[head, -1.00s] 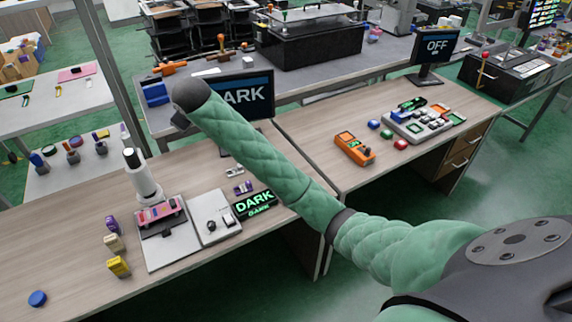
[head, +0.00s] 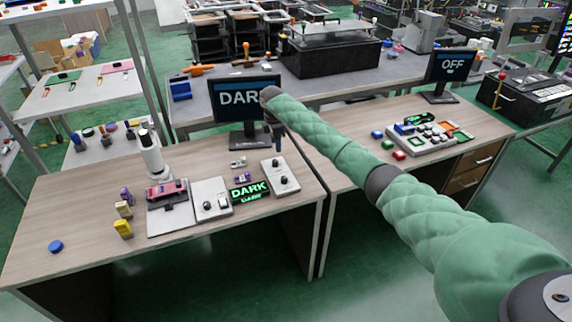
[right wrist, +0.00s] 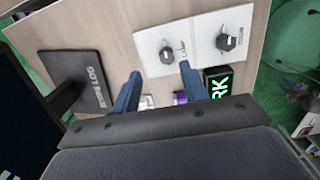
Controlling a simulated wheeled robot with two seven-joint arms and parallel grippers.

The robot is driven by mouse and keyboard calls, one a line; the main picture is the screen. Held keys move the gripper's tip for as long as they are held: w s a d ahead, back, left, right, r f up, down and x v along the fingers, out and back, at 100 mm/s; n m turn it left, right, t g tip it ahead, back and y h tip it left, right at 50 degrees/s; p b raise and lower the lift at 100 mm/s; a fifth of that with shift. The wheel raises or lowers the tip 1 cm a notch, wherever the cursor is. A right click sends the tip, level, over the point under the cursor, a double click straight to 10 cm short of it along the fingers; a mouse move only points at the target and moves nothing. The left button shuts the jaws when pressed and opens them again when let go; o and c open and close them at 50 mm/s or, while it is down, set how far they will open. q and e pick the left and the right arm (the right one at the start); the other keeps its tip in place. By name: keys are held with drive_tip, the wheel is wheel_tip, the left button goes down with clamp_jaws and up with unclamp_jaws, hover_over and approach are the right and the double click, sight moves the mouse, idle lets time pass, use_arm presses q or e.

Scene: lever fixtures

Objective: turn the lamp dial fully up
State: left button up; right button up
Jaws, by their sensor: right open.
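The lamp dial (right wrist: 166,56) is a dark knob on a white panel (right wrist: 150,38), beside a label that seems to read LAMP. In the head view the panel (head: 270,178) lies flat on the left desk, with the lamp dial (head: 278,163) at its back. My right gripper (head: 278,148) hangs just above the panel's back end. In the right wrist view its fingers (right wrist: 158,86) are apart and empty, and the dial is beyond their tips, not touched. The monitor (head: 245,100) and a small display (head: 249,190) both read DARK. My left gripper is not in view.
A second knob (right wrist: 227,41) sits on the same panel. The monitor stand (head: 250,141) is close to my right gripper. Another white panel (head: 211,200) and a white microscope-like device (head: 152,155) stand to the left. The desk's left front is mostly clear.

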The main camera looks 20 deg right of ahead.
sight(275, 160)
drive_tip(key=shift+s+d+f+n, duration=0.1)
drive_tip(key=shift+s+f+n, duration=0.2)
drive_tip(key=shift+n, duration=0.5)
drive_tip(key=shift+a+n+y, duration=0.2)
drive_tip(key=shift+n+y, duration=0.1)
drive_tip(key=shift+n, duration=0.4)
drive_tip(key=shift+w+a+f+n, duration=0.2)
drive_tip(key=shift+n, duration=0.8)
drive_tip(key=shift+s+d+r+n, duration=0.15)
drive_tip(key=shift+n, duration=0.35)
drive_tip(key=shift+f+p, duration=1.3)
drive_tip(key=shift+f, duration=2.65)
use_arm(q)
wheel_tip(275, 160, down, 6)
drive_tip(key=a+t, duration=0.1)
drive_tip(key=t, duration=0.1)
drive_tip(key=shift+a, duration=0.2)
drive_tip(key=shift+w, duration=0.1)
use_arm(e)
drive_tip(key=shift+c, duration=0.2)
clamp_jaws()
